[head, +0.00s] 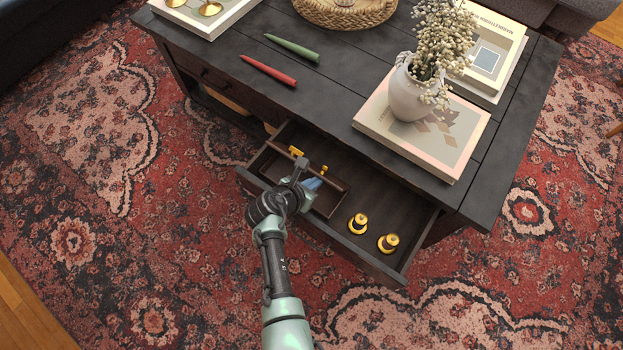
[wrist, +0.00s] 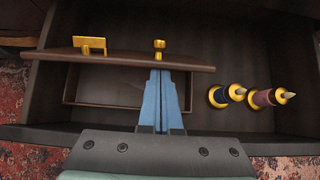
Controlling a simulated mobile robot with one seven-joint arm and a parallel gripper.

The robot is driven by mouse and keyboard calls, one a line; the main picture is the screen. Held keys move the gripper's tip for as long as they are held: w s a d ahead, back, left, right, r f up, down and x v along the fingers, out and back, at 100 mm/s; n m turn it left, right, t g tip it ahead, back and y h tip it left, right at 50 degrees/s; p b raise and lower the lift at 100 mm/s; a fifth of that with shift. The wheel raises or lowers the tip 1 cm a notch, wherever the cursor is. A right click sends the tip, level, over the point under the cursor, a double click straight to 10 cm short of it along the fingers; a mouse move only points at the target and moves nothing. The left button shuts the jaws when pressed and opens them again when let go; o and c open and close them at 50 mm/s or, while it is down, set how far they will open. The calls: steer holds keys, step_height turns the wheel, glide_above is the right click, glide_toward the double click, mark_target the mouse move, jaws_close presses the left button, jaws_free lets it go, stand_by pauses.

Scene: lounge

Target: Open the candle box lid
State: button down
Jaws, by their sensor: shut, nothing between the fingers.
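The candle box (head: 327,205) is a dark brown wooden box in the open drawer, also in the wrist view (wrist: 100,92). Its lid (wrist: 120,60) shows as a brown board with a gold plate-like fitting (wrist: 90,45) at left and a gold knob (wrist: 159,47) near its right end. The lid looks raised, with part of the box interior visible in front of it. My gripper (head: 312,184) is shut and empty. Its blue fingertips (wrist: 160,74) reach over the box to the lid's lower edge, below the knob; contact is unclear.
The drawer (head: 395,215) is pulled out from the black coffee table (head: 340,80). Two gold holders (head: 358,223) (head: 388,243) stand in its right part. A green candle (head: 292,47), a red candle (head: 268,70) and a vase (head: 410,92) on a book lie above on the tabletop.

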mark_target(324, 172)
steer(key=shift+w+d+r+g+y+p, duration=0.45)
steer(key=shift+w+r+g+p, duration=0.2)
steer(key=shift+p, duration=0.4)
steer(key=shift+w+d+r+p, duration=0.15)
steer(key=shift+w+d+p, duration=0.15)
steer(key=shift+w+p, duration=0.1)
steer(key=p+v, duration=1)
steer(key=shift+w+d+r, duration=0.25)
steer(key=shift+w+r, duration=0.05)
steer(key=shift+w, duration=0.05)
